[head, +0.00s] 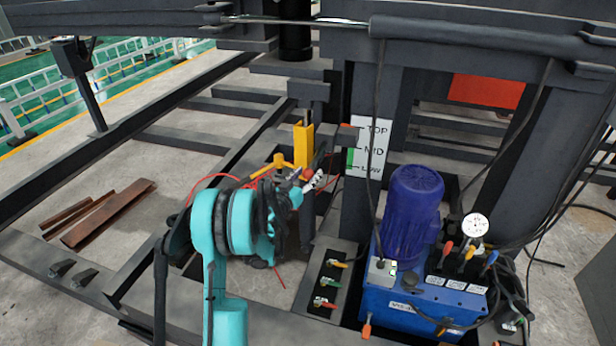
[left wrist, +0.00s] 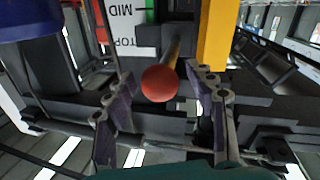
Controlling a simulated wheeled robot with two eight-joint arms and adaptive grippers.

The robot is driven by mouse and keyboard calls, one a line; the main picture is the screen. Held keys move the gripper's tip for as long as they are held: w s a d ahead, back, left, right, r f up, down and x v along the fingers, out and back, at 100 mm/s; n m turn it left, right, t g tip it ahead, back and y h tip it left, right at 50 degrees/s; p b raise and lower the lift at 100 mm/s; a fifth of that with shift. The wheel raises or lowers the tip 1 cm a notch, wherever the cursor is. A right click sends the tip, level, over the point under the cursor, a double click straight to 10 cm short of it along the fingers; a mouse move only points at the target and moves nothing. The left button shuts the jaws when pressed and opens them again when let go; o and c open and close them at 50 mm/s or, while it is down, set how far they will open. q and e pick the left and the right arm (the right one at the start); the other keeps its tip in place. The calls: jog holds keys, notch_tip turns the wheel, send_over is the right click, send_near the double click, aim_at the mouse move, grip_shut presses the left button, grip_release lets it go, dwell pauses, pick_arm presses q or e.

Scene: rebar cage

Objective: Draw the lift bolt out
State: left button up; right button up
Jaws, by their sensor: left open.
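In the left wrist view, a round red knob (left wrist: 160,84) on a brass-coloured shaft (left wrist: 174,42) appears to be the lift bolt's handle end. The shaft runs back from the knob beside a yellow upright (left wrist: 212,35), also seen in the head view (head: 303,145). My left gripper (head: 306,182) is open, with one finger on each side of the knob in its wrist view. Gaps show between the fingers and the knob, and I see no contact. In the head view my arm and gripper crowd the bolt, so its seat is hidden. My right gripper is not in view.
A blue pump unit (head: 420,290) with a gauge (head: 475,225) and levers stands at the right. A TOP/MID/LOW sign (head: 371,145) is on the dark column. Valves with coloured handles (head: 325,285) sit near the front. Rusty bars (head: 105,215) lie on the left floor.

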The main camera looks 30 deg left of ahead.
pick_arm(q)
jog(key=shift+w, duration=0.15)
grip_shut()
jog(key=shift+s+d+b, duration=0.15)
jog(key=shift+s+d, duration=0.05)
jog(key=shift+s, duration=0.6)
jog(key=shift+s+d+b, duration=0.15)
jog(key=shift+s+d, duration=0.1)
jog(key=shift+s, duration=0.5)
jog(key=shift+s+d+b, duration=0.15)
jog(key=shift+s+d, duration=0.05)
jog(key=shift+s, duration=0.6)
jog(key=shift+f, duration=0.1)
grip_release()
jog(key=shift+s, duration=0.1)
jog(key=s, duration=1.2)
jog(key=shift+d, duration=0.2)
